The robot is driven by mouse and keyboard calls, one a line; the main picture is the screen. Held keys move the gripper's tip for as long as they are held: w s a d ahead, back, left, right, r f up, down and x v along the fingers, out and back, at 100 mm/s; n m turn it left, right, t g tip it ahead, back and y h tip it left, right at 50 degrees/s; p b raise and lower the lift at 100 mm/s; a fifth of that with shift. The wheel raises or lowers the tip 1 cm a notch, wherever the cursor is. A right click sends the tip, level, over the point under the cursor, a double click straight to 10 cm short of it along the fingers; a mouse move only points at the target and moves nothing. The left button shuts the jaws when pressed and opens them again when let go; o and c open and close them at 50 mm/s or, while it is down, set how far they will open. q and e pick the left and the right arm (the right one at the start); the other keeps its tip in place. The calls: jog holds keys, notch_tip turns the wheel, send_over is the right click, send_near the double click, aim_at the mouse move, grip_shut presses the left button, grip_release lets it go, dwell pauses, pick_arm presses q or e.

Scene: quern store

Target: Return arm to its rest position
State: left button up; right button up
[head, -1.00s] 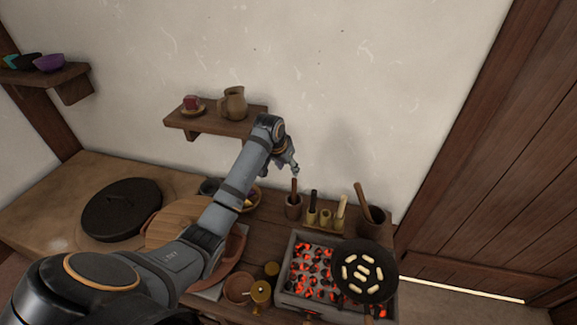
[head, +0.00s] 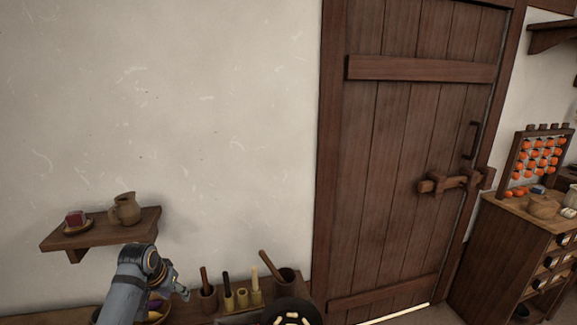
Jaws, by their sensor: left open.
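My left arm comes in from the bottom left in the head view, with its left gripper (head: 180,287) above the back of the wooden counter. The gripper is open and I see nothing between its fingers. It is small in the picture, just left of a wooden cup with a handle standing in it (head: 208,293). A bowl (head: 157,308) with purple and yellow things in it lies below it, partly hidden by the arm. My right gripper is not in view.
A wall shelf (head: 100,232) with a jug (head: 125,209) is close above the arm.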

pick_arm(q)
jog(key=s+d+f, duration=0.5)
jog(key=s+f, duration=0.3)
jog(key=s, duration=0.4)
jog(key=s+d+y, duration=0.1)
jog(key=s+d, duration=0.2)
jog(key=s, duration=1.5)
notch_tip(320, 180, down, 27)
jog(key=s+a+g, duration=0.2)
jog(key=s, duration=0.1)
jog(key=s+a+f+g, duration=0.1)
jog(key=s+f, duration=1.4)
jog(key=s, duration=0.3)
jog(key=shift+a+f, duration=0.25)
jog(key=shift+f, duration=0.05)
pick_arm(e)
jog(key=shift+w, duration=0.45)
